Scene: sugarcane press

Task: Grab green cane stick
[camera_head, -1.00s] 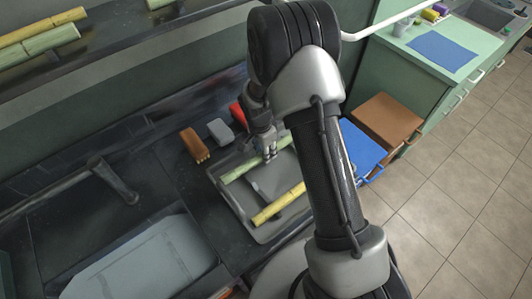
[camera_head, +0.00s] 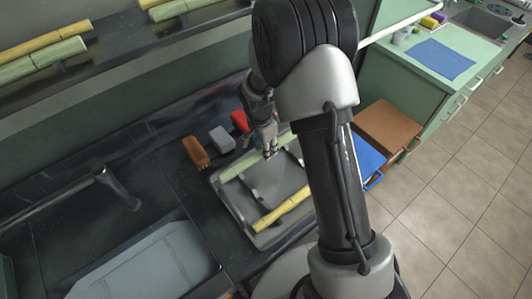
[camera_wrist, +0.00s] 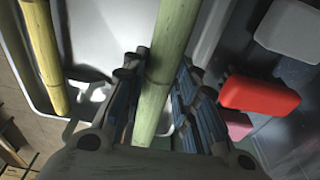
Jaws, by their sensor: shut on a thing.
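The green cane stick (camera_head: 241,164) lies along the far side of a grey tray (camera_head: 238,217) in the head view. In the wrist view the green cane stick (camera_wrist: 172,50) runs between my gripper's fingers. My gripper (camera_head: 268,149) is shut on the stick near its right part; the fingers (camera_wrist: 155,95) sit on both sides of it in the wrist view. A yellow cane stick (camera_head: 282,208) lies at the near side of the tray, and also shows at the left of the wrist view (camera_wrist: 42,50). My arm hides the tray's right end.
A brown brush (camera_head: 196,152), a grey block (camera_head: 222,139) and a red object (camera_head: 240,121) stand behind the tray. A faucet (camera_head: 118,188) and sink are to the left. More cane sticks (camera_head: 45,58) lie on a shelf at the upper left. A blue bin (camera_head: 368,160) is right of my arm.

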